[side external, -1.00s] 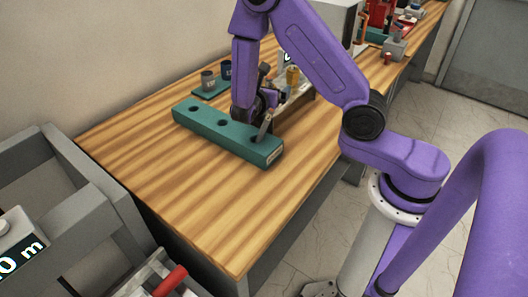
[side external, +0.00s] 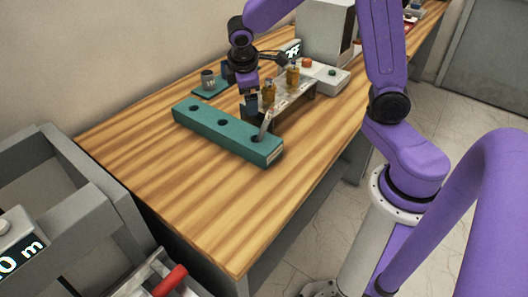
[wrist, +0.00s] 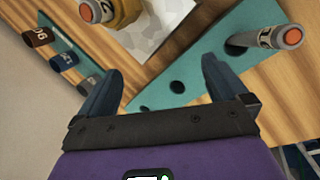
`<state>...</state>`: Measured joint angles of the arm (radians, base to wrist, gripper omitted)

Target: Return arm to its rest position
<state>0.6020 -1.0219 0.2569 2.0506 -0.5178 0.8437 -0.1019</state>
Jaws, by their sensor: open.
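My gripper (side external: 250,104) is raised above the workbench, behind the teal block (side external: 205,122). In the wrist view my gripper (wrist: 160,78) has its two dark fingers spread, with nothing between them. A grey peg (side external: 266,124) stands tilted in the right-end hole of the teal block; the block's other holes look empty. In the wrist view the peg (wrist: 262,40) shows an orange end and lies to the right of the fingers, apart from them. My purple arm is bent over the bench.
A stand (side external: 292,98) with amber bushings (side external: 292,76) is close to my gripper. Labelled cylinders (side external: 208,80) stand on a small teal base behind the block. A grey box (side external: 322,35) and a white button panel (side external: 330,75) are farther back. The front bench top is clear.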

